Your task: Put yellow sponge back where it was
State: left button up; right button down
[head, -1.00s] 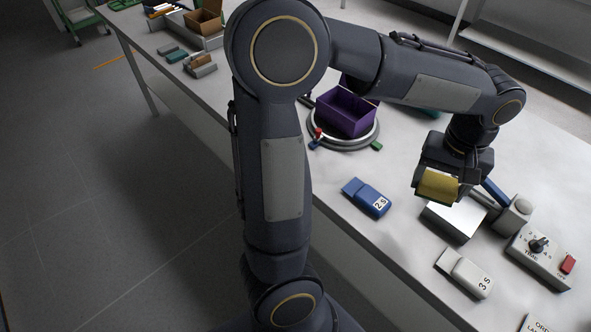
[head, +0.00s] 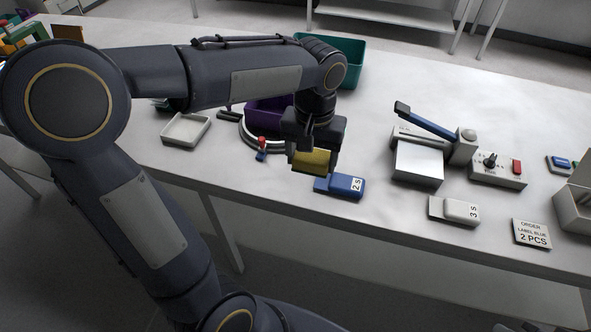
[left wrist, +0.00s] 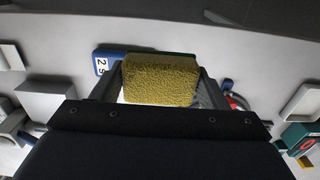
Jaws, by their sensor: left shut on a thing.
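The yellow sponge (head: 311,161) is held in my left gripper (head: 312,152), above the table just behind the blue block marked 2 S (head: 341,186). In the left wrist view the sponge (left wrist: 160,82) sits between the two fingers, with a green layer along its far edge. My left gripper is shut on it. The blue block also shows partly behind the sponge in the left wrist view (left wrist: 106,60). My right gripper is not in view.
A purple bin (head: 268,113) stands on a round base behind my left gripper. A shallow white tray (head: 186,128) lies left of it. A teal bin (head: 349,60) stands at the back. The sealer-like device (head: 420,160), grey block (head: 455,210) and control box (head: 498,169) stand to the right.

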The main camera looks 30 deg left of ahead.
pick_arm(q)
jog(key=a+f, duration=0.1)
jog(key=w+a+f, duration=0.1)
jog(key=f, duration=0.1)
jog(key=a+f, duration=0.1)
jog(key=f, duration=0.1)
jog(key=shift+w+a+f, duration=0.1)
jog(key=shift+w+a, duration=0.05)
jog(key=shift+a, duration=0.2)
jog(key=f, duration=0.3)
jog(key=shift+w+a+f, duration=0.1)
jog(key=shift+a+f, duration=0.1)
jog(key=shift+f, duration=0.05)
jog(key=shift+f+b, duration=0.6)
jog(key=shift+b, duration=0.05)
jog(key=o, duration=0.9)
jog(key=shift+r, duration=0.1)
